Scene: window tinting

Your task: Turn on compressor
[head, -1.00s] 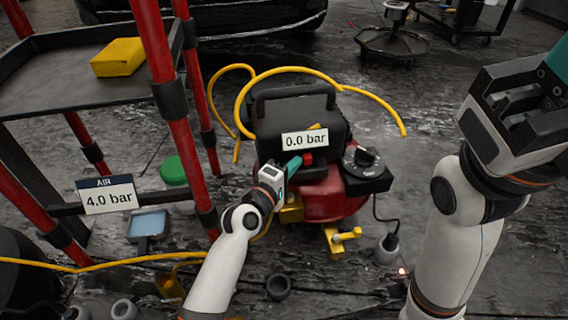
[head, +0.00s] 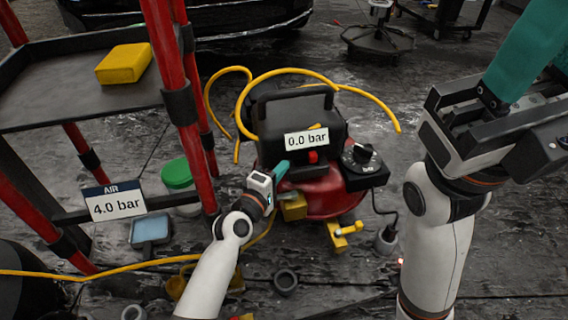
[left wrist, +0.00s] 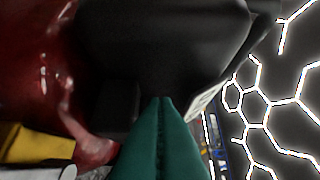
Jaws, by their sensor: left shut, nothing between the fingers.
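The compressor has a black housing (head: 278,119), a red tank (head: 325,196) and a display (head: 306,139) reading 0.0 bar. A small red button (head: 313,157) shows below the display, with a black knob (head: 362,154) to its right. My left gripper (head: 281,170) is shut and empty, its teal fingertips left of and below the button, apart from it. In the left wrist view the shut fingers (left wrist: 160,130) are in front of the black housing (left wrist: 160,40) and the red tank (left wrist: 50,70).
A red-legged cart with a dark tray (head: 60,100) holding a yellow block (head: 123,63) stands at the left. An AIR sign (head: 114,201) reads 4.0 bar. A yellow hose (head: 285,72) loops over the compressor. A green-lidded jar (head: 177,173) and a blue-filled tray (head: 151,227) are left of my arm.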

